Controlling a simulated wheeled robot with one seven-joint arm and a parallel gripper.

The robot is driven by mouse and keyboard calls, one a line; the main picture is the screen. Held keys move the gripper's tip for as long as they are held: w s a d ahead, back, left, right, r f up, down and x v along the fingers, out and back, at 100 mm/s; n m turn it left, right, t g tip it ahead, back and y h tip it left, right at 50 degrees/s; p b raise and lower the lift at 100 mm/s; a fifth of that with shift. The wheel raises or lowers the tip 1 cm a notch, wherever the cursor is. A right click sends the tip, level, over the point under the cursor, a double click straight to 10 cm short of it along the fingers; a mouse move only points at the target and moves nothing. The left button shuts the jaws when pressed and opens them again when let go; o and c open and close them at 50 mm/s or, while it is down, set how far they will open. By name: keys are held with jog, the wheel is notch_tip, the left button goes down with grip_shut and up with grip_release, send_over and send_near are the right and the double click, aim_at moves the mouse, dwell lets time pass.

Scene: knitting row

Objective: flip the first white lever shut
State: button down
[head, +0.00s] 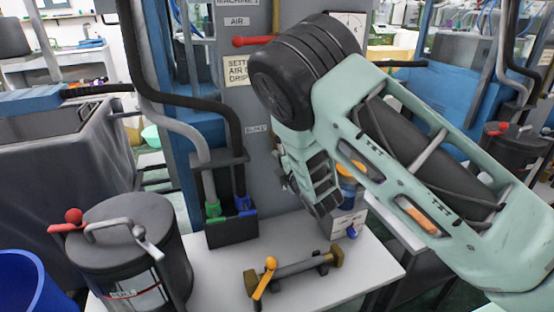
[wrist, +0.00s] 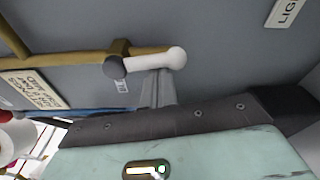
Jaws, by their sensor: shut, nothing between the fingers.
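In the wrist view a white lever (wrist: 152,62) with a rounded white end extends right from a dark round pivot (wrist: 115,67). It lies roughly along a brass pipe (wrist: 60,57) on a grey panel (wrist: 225,75). My gripper (wrist: 158,78) is shut and empty, its grey fingertips just below the lever's middle in the picture. I cannot tell whether they touch it. In the head view my arm covers part of the grey panel (head: 240,105), and I cannot make out this lever or the fingertips there.
A red-handled lever (head: 253,41) sticks out of the panel. A brass pipe piece with a yellow lever (head: 265,277) lies on the white table (head: 220,285). A dark lidded drum (head: 125,245) stands at left. Dark and grey hoses (head: 185,125) run down the panel's left side.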

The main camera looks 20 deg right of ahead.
jog(key=d+r+n+h, duration=0.2)
jog(key=d+n, duration=0.3)
jog(key=n, duration=0.9)
jog(key=shift+w+d+r+g, duration=0.2)
jog(key=shift+d+r+g, duration=0.2)
jog(key=shift+r, duration=0.15)
jog(key=shift+n, duration=0.3)
